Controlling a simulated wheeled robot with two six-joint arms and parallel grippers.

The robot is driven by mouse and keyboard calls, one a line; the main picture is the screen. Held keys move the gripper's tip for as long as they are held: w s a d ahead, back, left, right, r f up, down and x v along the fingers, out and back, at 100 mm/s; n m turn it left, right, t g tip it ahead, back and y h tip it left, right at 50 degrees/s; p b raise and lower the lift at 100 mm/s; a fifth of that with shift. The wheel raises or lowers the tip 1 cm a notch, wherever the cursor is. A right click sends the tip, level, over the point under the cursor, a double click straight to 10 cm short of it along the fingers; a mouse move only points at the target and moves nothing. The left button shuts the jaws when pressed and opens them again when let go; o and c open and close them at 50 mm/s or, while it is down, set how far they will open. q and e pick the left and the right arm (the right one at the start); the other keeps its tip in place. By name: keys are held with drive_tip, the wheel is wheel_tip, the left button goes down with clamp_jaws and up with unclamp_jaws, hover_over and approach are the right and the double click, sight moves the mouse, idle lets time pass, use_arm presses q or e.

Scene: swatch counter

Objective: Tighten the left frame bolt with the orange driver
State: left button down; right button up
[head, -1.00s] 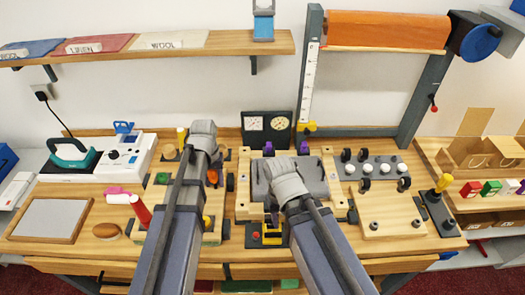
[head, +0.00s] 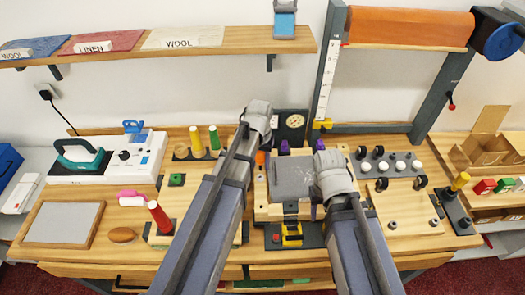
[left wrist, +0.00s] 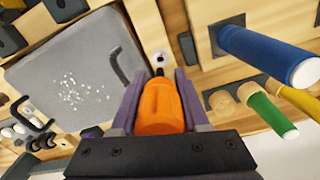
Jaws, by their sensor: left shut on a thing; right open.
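My left gripper (head: 260,163) is shut on the orange driver (left wrist: 160,108), at the left side of the frame (head: 262,212). In the left wrist view the driver lies between both fingers, its dark tip pointing at a small pale bolt (left wrist: 159,58) beside the grey plate (left wrist: 75,65). Whether the tip touches the bolt I cannot tell. In the head view only a bit of orange shows past my left arm; the bolt is hidden. My right gripper (head: 317,211) is open over the right front part of the frame, mostly hidden by its own wrist.
A blue handle (left wrist: 270,52), green handle (left wrist: 272,115) and yellow handle (left wrist: 300,100) stand close to my left gripper. A red handle (head: 160,217) stands at the left.

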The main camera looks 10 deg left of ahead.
sight(260, 155)
use_arm(q)
wheel_tip(260, 155, up, 4)
drive_tip(key=shift+f+p, duration=0.2)
drive_tip(key=shift+p, duration=0.95)
wheel_tip(260, 155, down, 7)
drive_tip(key=b, duration=0.6)
drive_tip(key=shift+r+b, duration=0.2)
drive_tip(key=shift+b, duration=0.1)
use_arm(e)
wheel_tip(260, 155, down, 3)
drive_tip(key=shift+r, duration=0.1)
use_arm(q)
drive_tip(key=shift+s, duration=0.15)
drive_tip(key=shift+f+b, duration=0.8)
use_arm(e)
drive_tip(key=shift+f, duration=0.9)
use_arm(q)
drive_tip(key=m, duration=0.3)
drive_tip(key=shift+m, duration=0.3)
drive_tip(key=m, duration=0.4)
drive_tip(key=shift+a, duration=0.1)
drive_tip(key=m, duration=0.7)
